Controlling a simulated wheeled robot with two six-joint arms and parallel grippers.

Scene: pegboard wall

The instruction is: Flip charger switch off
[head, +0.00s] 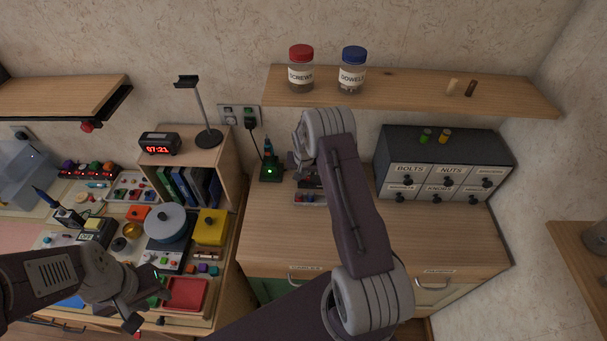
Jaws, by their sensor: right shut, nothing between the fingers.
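The charger (270,171) is a small black unit with a lit green light, standing at the back left of the wooden bench. A dark item with an orange tip stands in or just behind it. A black cord runs up from it to a plug in the wall outlet (228,115). The switch itself is too small to make out. My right gripper (309,181) is just right of the charger, mostly hidden by my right wrist and forearm; it is shut and empty. My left gripper (158,305) is at the lower left, over the cluttered table, with its fingers apart and far from the charger.
A shelf with a red-lidded jar (300,75) and a blue-lidded jar (352,75) hangs above the bench. A dark drawer cabinet (440,149) stands at right. A wooden cubby (231,161) with binders adjoins the charger's left. The bench front is clear.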

